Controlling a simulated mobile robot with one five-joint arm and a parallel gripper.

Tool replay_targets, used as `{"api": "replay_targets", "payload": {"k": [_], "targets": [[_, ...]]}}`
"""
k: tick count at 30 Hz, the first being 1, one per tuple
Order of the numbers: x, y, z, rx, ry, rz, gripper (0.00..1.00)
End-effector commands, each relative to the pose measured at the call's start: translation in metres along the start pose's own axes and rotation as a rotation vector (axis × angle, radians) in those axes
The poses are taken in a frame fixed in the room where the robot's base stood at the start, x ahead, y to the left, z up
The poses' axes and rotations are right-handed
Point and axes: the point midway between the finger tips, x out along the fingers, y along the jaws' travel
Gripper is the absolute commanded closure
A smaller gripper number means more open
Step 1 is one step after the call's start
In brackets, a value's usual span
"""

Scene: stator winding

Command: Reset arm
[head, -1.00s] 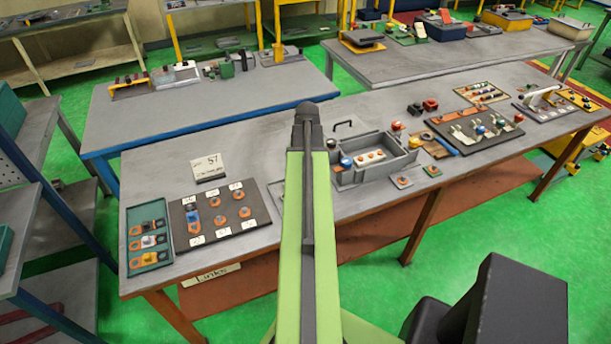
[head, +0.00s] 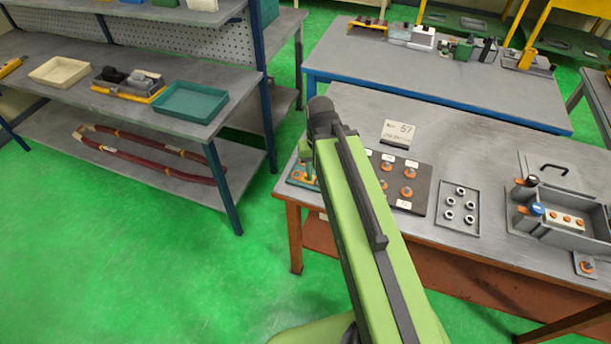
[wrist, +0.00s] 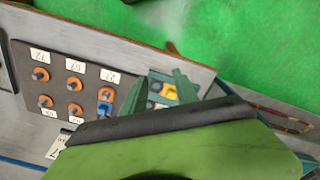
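My arm (head: 365,215) rises through the middle of the head view and hides most of my gripper there. In the wrist view my gripper (wrist: 160,76) shows two green fingers held apart. I see nothing held between them. Behind the fingers is a teal tray with a yellow piece (wrist: 169,91). In the head view the tray (head: 299,182) is partly hidden by my arm. Beside it, a dark labelled board (head: 424,181) carries several orange rings on pegs. In the wrist view the board (wrist: 58,88) also shows a blue piece (wrist: 105,94).
A grey tray (head: 449,224) with several small rings and a grey box (head: 530,228) lie to the right on the bench. A shelf rack (head: 150,125) holds a teal bin (head: 190,98) at left. Green floor (head: 140,240) is clear between rack and bench.

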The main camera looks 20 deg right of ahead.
Motion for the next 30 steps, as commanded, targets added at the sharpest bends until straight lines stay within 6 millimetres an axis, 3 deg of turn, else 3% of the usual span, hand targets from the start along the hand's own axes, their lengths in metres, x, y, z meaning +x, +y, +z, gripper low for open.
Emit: {"api": "replay_targets", "payload": {"k": [2, 5, 12, 19, 30], "targets": [[0.000, -0.034, 0.006, -0.061, 0.000, 0.001, 0.64], [0.000, -0.048, 0.008, -0.088, 0.000, 0.001, 0.64], [0.001, -0.048, 0.007, -0.088, 0.000, 0.000, 0.64], [0.045, -0.047, 0.007, -0.087, 0.000, 0.000, 0.64], [0.037, -0.047, 0.007, -0.086, 0.000, 0.000, 0.64]]}}
